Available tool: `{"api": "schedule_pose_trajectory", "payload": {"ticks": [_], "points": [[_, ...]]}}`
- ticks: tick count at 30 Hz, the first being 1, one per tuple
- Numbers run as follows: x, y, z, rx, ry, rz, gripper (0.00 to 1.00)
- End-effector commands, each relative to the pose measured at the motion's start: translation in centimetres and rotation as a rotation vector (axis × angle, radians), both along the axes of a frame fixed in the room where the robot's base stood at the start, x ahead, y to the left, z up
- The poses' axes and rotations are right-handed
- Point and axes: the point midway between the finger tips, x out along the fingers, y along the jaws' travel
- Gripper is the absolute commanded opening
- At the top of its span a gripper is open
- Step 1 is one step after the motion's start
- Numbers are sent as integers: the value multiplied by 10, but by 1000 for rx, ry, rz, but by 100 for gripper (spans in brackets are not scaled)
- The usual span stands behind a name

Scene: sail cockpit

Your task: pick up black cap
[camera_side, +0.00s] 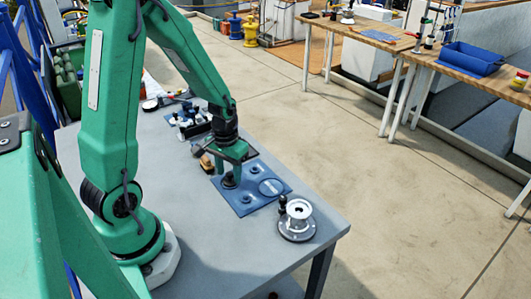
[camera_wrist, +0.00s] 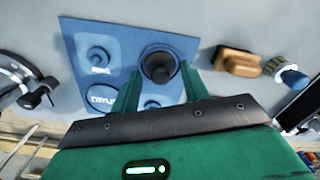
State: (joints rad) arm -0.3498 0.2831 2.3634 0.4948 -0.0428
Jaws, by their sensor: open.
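The black cap (camera_wrist: 160,66) stands on the blue mat (camera_wrist: 75,32) in the wrist view, at the mat's right part. In the side view the black cap (camera_side: 230,181) is small and partly hidden by my fingers. My gripper (camera_wrist: 158,75) is open, with one green finger on each side of the cap. In the side view my gripper (camera_side: 230,172) points down over the mat's upper left part. Whether the fingers touch the cap cannot be told.
A silver winch-like drum (camera_side: 297,219) stands right of the mat near the table corner. A wooden-backed brush (camera_wrist: 237,62) and a small jar-like item (camera_wrist: 287,73) lie beside the mat. Several dark items (camera_side: 190,121) stand farther back. The grey table's front (camera_side: 220,265) is clear.

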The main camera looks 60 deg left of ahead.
Motion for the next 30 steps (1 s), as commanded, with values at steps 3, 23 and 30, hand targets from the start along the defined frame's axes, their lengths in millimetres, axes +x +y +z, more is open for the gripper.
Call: {"api": "schedule_pose_trajectory", "payload": {"ticks": [3, 23, 30], "points": [[0, 0, 0, 0, 0, 0, 45], [0, 0, 0, 0, 0, 0, 0], [0, 0, 1, 0, 0, 0, 0]]}}
